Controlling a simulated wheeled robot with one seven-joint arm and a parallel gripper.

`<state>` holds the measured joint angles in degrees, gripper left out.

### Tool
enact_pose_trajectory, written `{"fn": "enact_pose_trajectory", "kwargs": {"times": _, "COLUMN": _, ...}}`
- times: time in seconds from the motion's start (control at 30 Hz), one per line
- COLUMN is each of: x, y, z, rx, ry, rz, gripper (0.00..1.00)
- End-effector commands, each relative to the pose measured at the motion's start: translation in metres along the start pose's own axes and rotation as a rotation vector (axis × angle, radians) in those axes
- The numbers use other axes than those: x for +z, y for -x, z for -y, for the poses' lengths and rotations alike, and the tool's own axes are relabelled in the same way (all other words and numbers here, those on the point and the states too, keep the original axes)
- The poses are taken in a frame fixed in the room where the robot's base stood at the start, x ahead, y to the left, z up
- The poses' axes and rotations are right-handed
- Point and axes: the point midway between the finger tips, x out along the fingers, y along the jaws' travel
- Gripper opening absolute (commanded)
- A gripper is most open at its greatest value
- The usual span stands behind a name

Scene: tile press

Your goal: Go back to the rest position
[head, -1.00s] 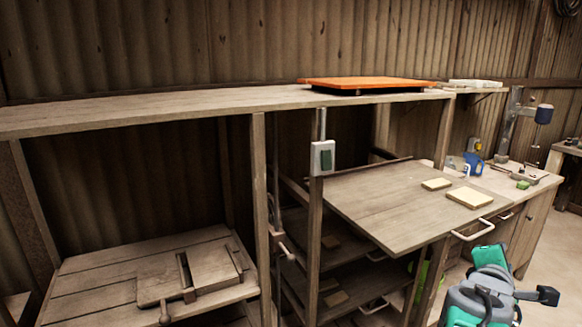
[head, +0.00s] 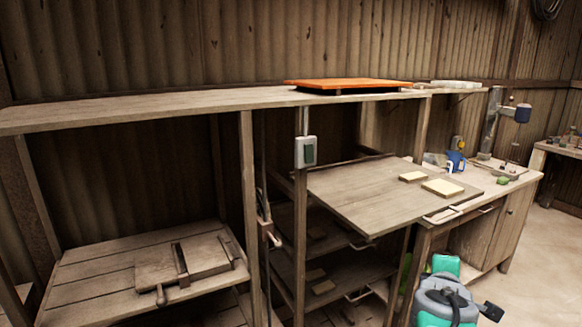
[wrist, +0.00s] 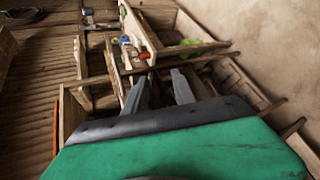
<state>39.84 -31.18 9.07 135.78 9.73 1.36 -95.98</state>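My gripper (wrist: 158,78) shows in the wrist view with its two dark fingers apart and nothing visible between them. It is in open air, with the benches and shelves beyond it tilted in the picture. In the head view, my teal and grey arm is at the bottom right, in front of the workbench; I cannot make out the fingers there. Two pale tiles lie on the wooden board: a small one (head: 412,176) and a larger one (head: 442,188). The board (head: 350,205) sticks out from the shelf frame.
A wooden press-like fixture (head: 183,262) sits on the low left bench. A switch box (head: 306,152) is on a post. An orange-topped panel (head: 345,84) lies on the top shelf. Floor is clear at the right.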

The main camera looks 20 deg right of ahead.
Motion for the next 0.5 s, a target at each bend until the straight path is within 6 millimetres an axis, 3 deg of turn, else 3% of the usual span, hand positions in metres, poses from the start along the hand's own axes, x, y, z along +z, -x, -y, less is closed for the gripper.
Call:
{"fn": "enact_pose_trajectory", "kwargs": {"times": 0.17, "x": -0.063, "y": 0.011, "z": 0.035, "rx": -0.147, "ry": -0.195, "rz": -0.125, "gripper": 0.31}}
{"fn": "enact_pose_trajectory", "kwargs": {"times": 0.27, "x": -0.107, "y": 0.028, "z": 0.066, "rx": -0.284, "ry": -0.331, "rz": -0.189, "gripper": 0.31}}
{"fn": "enact_pose_trajectory", "kwargs": {"times": 0.37, "x": -0.157, "y": 0.060, "z": 0.107, "rx": -0.485, "ry": -0.492, "rz": -0.224, "gripper": 0.31}}
{"fn": "enact_pose_trajectory", "kwargs": {"times": 0.5, "x": -0.210, "y": 0.131, "z": 0.180, "rx": -0.825, "ry": -0.695, "rz": -0.135, "gripper": 0.31}}
